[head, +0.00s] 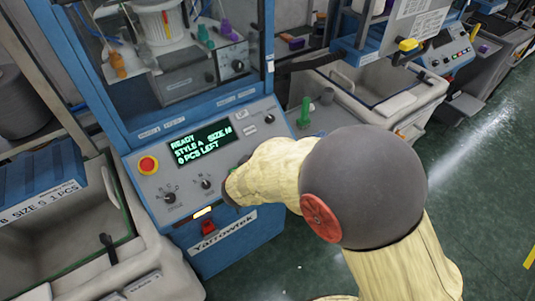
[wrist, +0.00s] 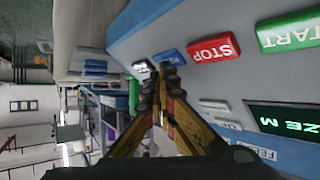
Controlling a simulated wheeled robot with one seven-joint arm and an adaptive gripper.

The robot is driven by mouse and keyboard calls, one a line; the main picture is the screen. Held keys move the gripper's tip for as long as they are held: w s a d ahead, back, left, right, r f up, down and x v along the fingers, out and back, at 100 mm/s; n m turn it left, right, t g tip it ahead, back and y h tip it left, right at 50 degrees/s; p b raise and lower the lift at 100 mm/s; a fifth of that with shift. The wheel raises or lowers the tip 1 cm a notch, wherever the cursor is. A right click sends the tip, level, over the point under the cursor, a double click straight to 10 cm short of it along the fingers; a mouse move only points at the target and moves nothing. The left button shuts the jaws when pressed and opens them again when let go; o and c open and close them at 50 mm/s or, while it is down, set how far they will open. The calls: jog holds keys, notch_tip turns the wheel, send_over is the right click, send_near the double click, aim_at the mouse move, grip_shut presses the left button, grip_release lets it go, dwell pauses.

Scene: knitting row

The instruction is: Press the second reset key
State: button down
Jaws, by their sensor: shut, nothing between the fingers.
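The machine's sloped control panel (head: 150,185) faces me in the head view, with a lit display (head: 203,143) reading READY, STYLE A, SIZE M, 0 PCS LEFT. In the wrist view a blue key (wrist: 171,57) sits beside the red STOP key (wrist: 213,49), and the green START key (wrist: 288,32) lies farther right. No reset wording is readable on the blue key. My gripper (wrist: 160,80) is shut and empty, its tips appearing close to the blue key; I cannot tell whether they touch. In the head view my arm hides the gripper and these keys.
A red emergency button (head: 148,165) and two black knobs (head: 169,198) (head: 206,184) are on the panel's left. A lit yellow key (head: 202,212) and a red switch (head: 208,227) sit below. A similar machine panel (head: 450,53) stands at upper right; green floor (head: 490,180) is clear at right.

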jog(key=shift+s+d+r+p, duration=0.25)
jog(key=shift+s+r+p, duration=0.15)
jog(key=shift+r+p, duration=0.3)
jog(key=shift+s+d+r+p, duration=0.25)
jog(key=shift+r+p, duration=0.25)
jog(key=shift+p, duration=0.25)
jog(key=s+r+p, duration=0.1)
jog(key=s+d+r+p, duration=0.1)
jog(key=p, duration=0.1)
jog(key=shift+d+r, duration=0.15)
jog(key=shift+r, duration=0.25)
jog(key=shift+f, duration=0.1)
